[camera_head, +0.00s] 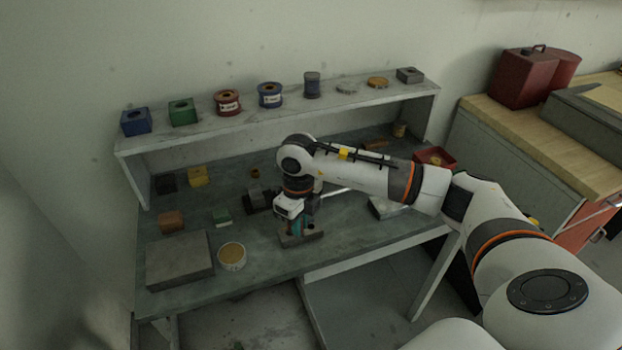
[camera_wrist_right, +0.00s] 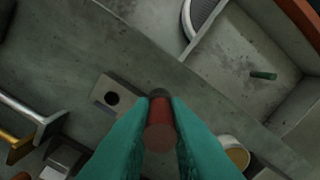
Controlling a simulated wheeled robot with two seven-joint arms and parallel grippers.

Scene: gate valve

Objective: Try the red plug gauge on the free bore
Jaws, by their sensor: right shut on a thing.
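My right gripper (camera_head: 297,221) points down over a small grey block (camera_head: 315,237) near the front edge of the green-grey bench. In the right wrist view its teal fingers (camera_wrist_right: 160,112) are shut on the red plug gauge (camera_wrist_right: 160,138), a red cylinder with a darker grey end. In that view the grey block (camera_wrist_right: 125,88) has one dark open bore (camera_wrist_right: 112,98) to the left of the gauge. The gauge's far end overlaps the block's other end, and I cannot tell whether it is inside a bore or above it. My left gripper is out of view.
A tan-topped round tin (camera_head: 232,257) and a grey slab (camera_head: 178,262) lie left of the block. A dark fixture (camera_head: 259,201) stands behind it. A raised shelf (camera_head: 200,130) with several items runs along the back.

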